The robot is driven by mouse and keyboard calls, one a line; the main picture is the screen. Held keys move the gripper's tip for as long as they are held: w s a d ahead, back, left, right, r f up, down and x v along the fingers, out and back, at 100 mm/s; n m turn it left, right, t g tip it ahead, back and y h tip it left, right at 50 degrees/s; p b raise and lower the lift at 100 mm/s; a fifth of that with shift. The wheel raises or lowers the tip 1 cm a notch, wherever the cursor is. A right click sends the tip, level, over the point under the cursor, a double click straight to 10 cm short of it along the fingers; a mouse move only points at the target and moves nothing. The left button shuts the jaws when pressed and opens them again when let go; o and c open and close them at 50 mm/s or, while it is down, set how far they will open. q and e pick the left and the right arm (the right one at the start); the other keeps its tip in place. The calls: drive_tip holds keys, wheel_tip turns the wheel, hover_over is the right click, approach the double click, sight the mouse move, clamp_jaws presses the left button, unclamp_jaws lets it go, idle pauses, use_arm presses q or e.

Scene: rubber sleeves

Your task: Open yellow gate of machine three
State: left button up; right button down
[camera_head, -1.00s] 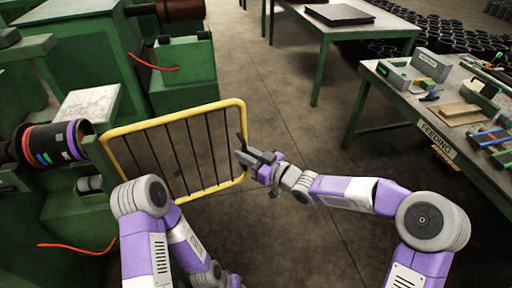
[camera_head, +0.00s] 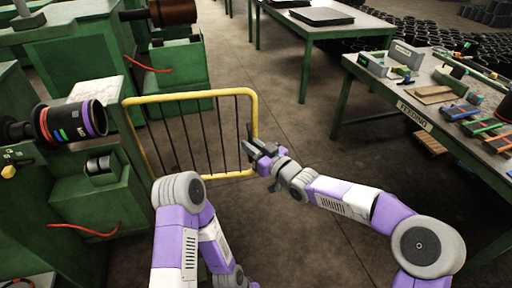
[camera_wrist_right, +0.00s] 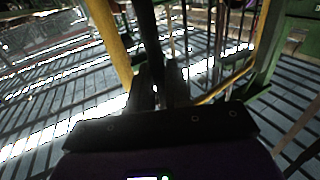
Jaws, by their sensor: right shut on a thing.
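The yellow gate (camera_head: 190,96) has a tubular yellow frame with dark vertical bars. It stands out from the green machine at the left in the head view. My right gripper (camera_head: 252,146) is at the gate's right end, shut on the gate near its outer upright. In the right wrist view the gripper (camera_wrist_right: 158,85) has a dark bar between its fingers, with a yellow post (camera_wrist_right: 108,40) beside it. My left arm shows low in the head view, but its gripper is out of sight.
The green machine (camera_head: 85,205) with a dark roller (camera_head: 75,121) stands at the left. A feeding table (camera_head: 425,122) with tools and parts is at the right. Another table (camera_head: 315,28) stands at the back. The floor (camera_head: 300,130) between them is clear.

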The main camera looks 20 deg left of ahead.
drive_tip(key=shift+s+a, duration=0.3)
drive_tip(key=shift+a, duration=0.05)
drive_tip(key=c, duration=1.2)
unclamp_jaws()
drive_tip(key=shift+w+d, duration=0.1)
drive_tip(key=shift+d, duration=0.05)
drive_tip(key=p+v, duration=0.1)
drive_tip(key=v, duration=0.6)
drive_tip(key=shift+d, duration=0.25)
